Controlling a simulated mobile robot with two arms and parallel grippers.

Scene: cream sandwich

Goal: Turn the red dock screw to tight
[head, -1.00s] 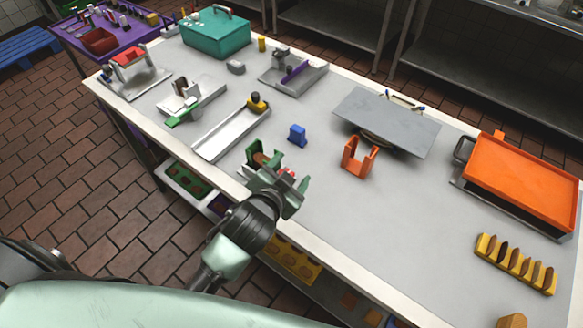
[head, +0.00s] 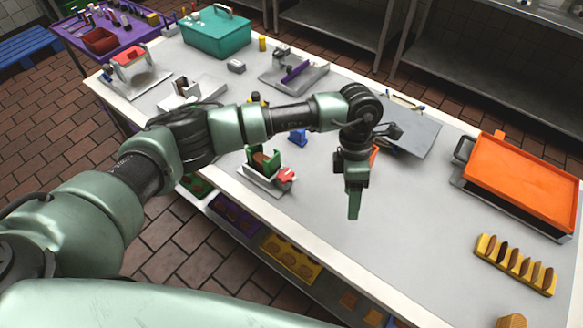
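The red dock screw (head: 285,175) is at the right front of a small dock with green walls (head: 263,160) near the table's front edge. A brown piece (head: 262,158) stands between the green walls. The screw is small, and its exact turn cannot be read. My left arm reaches in from the left over the table. Its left gripper (head: 354,206) points down to the right of the dock, clear of the screw. The fingers overlap edge-on, so their opening cannot be seen. My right gripper is not in view.
A blue block (head: 298,138) stands behind the dock. An orange holder (head: 374,155) is partly hidden behind my gripper. A grey plate (head: 415,136), orange tray (head: 520,180) and yellow rack (head: 515,264) lie to the right.

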